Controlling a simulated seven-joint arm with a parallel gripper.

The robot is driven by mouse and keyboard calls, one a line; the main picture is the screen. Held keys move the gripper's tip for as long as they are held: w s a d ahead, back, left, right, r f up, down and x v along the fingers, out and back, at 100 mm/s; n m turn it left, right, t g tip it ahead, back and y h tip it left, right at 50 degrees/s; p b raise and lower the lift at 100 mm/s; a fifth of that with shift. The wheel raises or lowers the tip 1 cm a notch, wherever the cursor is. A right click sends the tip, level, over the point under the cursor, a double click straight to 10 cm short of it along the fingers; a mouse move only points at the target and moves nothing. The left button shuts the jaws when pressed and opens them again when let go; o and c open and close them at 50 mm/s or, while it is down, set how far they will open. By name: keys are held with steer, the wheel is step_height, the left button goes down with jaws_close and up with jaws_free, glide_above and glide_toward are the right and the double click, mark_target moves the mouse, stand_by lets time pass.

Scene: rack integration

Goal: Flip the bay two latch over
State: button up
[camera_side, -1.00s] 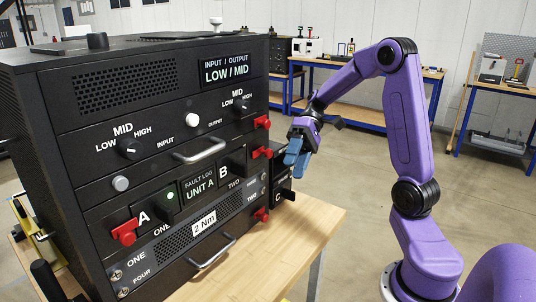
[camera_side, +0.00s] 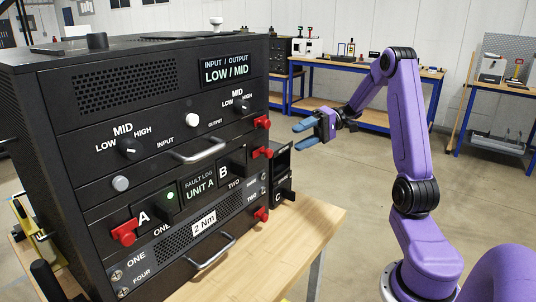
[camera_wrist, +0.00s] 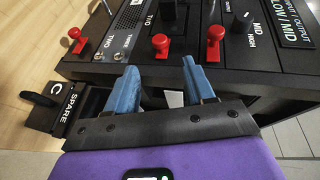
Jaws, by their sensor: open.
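The black rack (camera_side: 150,100) carries several red latches. One red latch (camera_side: 262,152) sits at the right end of bay B, beside a "TWO" label, and it also shows in the wrist view (camera_wrist: 161,43). Another red latch (camera_side: 261,214) is lower, also near a "TWO" label; in the wrist view it is the left one (camera_wrist: 77,38). My gripper (camera_side: 298,134) is open and empty, its blue fingers pointing left toward the rack's right edge, apart from the latches. In the wrist view the fingertips (camera_wrist: 158,68) lie below the middle latch.
An upper red latch (camera_side: 262,122) and a left red latch (camera_side: 124,232) are on the rack too. A black spare unit C (camera_side: 281,172) stands behind the rack's right edge. The wooden table (camera_side: 300,235) is clear at the front right.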

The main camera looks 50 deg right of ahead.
mark_target(268, 154)
steer(key=x, duration=1.2)
